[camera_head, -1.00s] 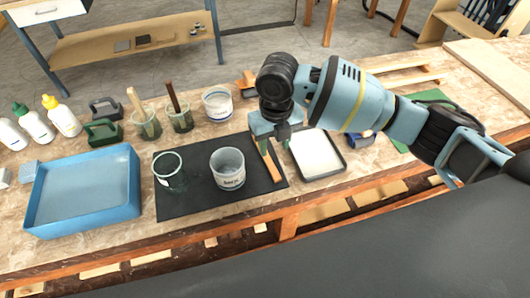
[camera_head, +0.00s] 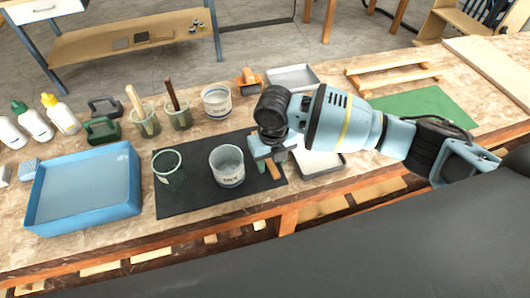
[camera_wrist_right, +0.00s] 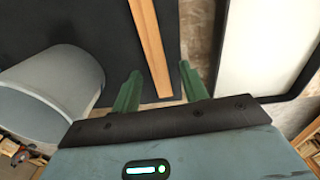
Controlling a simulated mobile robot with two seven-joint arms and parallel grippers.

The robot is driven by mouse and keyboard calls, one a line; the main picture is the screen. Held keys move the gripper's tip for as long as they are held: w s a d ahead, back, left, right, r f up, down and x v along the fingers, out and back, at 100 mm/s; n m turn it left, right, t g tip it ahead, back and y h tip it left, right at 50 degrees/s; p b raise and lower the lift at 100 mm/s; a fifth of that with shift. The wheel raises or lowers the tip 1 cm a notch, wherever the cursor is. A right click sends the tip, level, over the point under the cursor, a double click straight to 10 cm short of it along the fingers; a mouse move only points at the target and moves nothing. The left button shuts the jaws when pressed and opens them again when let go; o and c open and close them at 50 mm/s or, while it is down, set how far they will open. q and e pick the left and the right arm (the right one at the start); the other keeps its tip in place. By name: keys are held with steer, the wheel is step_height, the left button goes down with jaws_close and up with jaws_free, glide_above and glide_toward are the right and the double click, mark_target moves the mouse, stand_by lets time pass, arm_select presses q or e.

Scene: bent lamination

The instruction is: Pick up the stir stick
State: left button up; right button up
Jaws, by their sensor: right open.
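The stir stick, a flat pale wooden strip (camera_head: 273,171), lies on the right part of the black mat (camera_head: 205,204). In the right wrist view the stick (camera_wrist_right: 150,45) runs from the top edge down between my green fingers. My right gripper (camera_head: 268,164) is over the stick and hides much of it in the head view. In the right wrist view the gripper (camera_wrist_right: 160,82) is open, with one finger on each side of the stick. I cannot tell how high the fingertips are above the mat. My left gripper is not in view.
A white cup (camera_head: 227,166) stands close left of the stick, also in the wrist view (camera_wrist_right: 55,95). A white dark-rimmed tray (camera_head: 318,162) is close on the right. A greenish cup (camera_head: 168,170) and a blue tray (camera_head: 84,190) lie further left. Two cups hold upright sticks.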

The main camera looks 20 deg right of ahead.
jaws_close()
steer(key=shift+r, duration=0.8)
step_height(320, 180, up, 2)
steer(key=shift+s+d+r, duration=0.1)
steer(key=shift+s, duration=0.05)
steer(key=s+d, duration=0.3)
steer(key=s, duration=0.4)
steer(key=s+d+r, duration=0.1)
steer(key=s+d, duration=0.1)
steer(key=s, duration=0.5)
steer(key=shift+s+d+p, duration=0.3)
steer(key=shift+d, duration=0.1)
steer(key=shift+r, duration=0.15)
